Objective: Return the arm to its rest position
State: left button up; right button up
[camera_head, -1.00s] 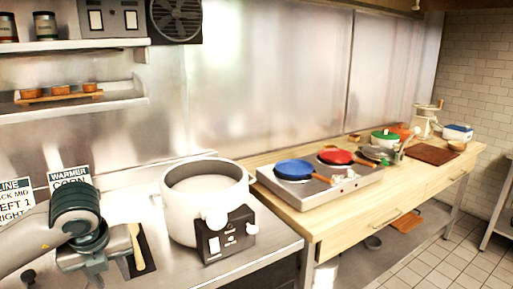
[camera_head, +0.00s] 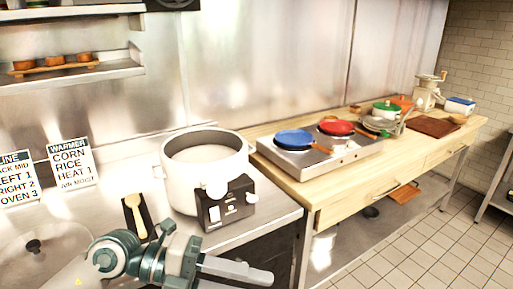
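My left gripper (camera_head: 240,271) hangs low at the bottom of the head view, in front of the counter's front edge. Its pale fingers point to the right, and nothing shows between them. They look close together, but the angle does not show whether they are open or shut. My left arm comes in from the lower left. The large white warmer pot (camera_head: 204,165) with its black control box stands behind and above the gripper, apart from it. My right gripper is not in view.
Two printed signs (camera_head: 72,164) stand at the left. A glass lid (camera_head: 42,255) is at lower left. A double burner with blue pan (camera_head: 294,139) and red pan (camera_head: 336,127) sits on the wooden table. The floor at right is clear.

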pick_arm(q)
notch_tip(320, 180, up, 10)
jog(key=w+a+n+t+h, duration=0.1)
jog(key=w+n+t+h, duration=0.1)
jog(key=n+t+h, duration=0.55)
jog(key=w+a+f+n+t+y, duration=0.2)
jog(key=w+a+n+t+y, duration=0.55)
jog(key=n+t, duration=0.55)
jog(key=a+f+n+g+y, duration=0.1)
jog(key=a+f+n+y, duration=0.5)
jog(key=f+y, duration=0.3)
jog(key=a+f+n+g+y, duration=0.2)
jog(key=a+f+n+y, duration=0.45)
jog(key=f, duration=0.55)
jog(key=s+a+f+n+g, duration=0.15)
jog(key=s+f+g, duration=0.55)
jog(key=s+f, duration=0.7)
jog(key=s+d+f+g, duration=0.1)
jog(key=s+f+g, duration=0.5)
jog(key=s+f, duration=0.45)
notch_tip(320, 180, down, 22)
jog(key=w+d, duration=0.2)
jog(key=s+f, duration=0.5)
jog(key=f, duration=0.4)
jog(key=s+f+m+h, duration=0.1)
jog(key=s+f, duration=0.4)
jog(key=f, duration=0.4)
jog(key=shift+s+f+t, duration=0.15)
jog(key=shift+s+t, duration=0.1)
jog(key=shift+t, duration=0.2)
